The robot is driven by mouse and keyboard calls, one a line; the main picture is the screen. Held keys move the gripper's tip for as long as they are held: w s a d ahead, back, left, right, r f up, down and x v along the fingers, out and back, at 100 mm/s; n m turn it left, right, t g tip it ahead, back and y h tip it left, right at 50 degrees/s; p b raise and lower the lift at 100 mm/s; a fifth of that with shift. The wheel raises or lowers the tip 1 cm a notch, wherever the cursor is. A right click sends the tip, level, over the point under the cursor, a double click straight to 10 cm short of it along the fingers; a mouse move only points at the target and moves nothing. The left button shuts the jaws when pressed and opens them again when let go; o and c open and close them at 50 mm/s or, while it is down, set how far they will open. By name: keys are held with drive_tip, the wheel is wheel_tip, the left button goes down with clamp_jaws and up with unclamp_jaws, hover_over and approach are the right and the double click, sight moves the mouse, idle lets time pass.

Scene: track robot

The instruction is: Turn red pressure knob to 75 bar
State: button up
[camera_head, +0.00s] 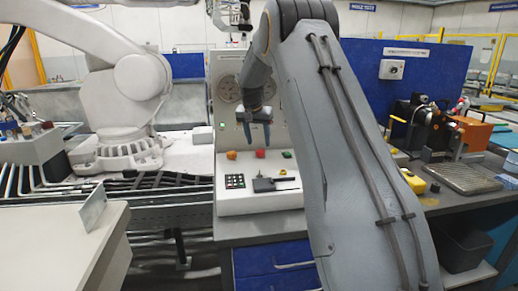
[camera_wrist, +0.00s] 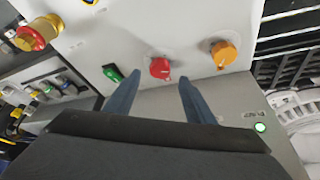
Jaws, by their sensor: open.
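The red knob (camera_head: 260,153) sits on the control panel, between an orange knob (camera_head: 231,155) and a green switch (camera_head: 286,154). In the wrist view the red knob (camera_wrist: 160,68) appears beyond and between my two blue fingertips, with a pale pointer mark on its face. My gripper (camera_head: 259,143) is open and empty, pointing down just above the red knob. Its fingers (camera_wrist: 156,92) do not seem to touch the knob. A pressure readout in bar cannot be read.
The orange knob (camera_wrist: 223,54) and green switch (camera_wrist: 113,73) flank the red knob closely. A keypad (camera_head: 235,181) and black lever (camera_head: 265,184) lie on the panel's front. Round gauges (camera_head: 228,88) are behind. A white robot arm (camera_head: 130,80) stands left.

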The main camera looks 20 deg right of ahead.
drive_tip(key=v, duration=0.2)
drive_tip(key=shift+s+a+r, duration=0.1)
drive_tip(key=shift+r, duration=0.15)
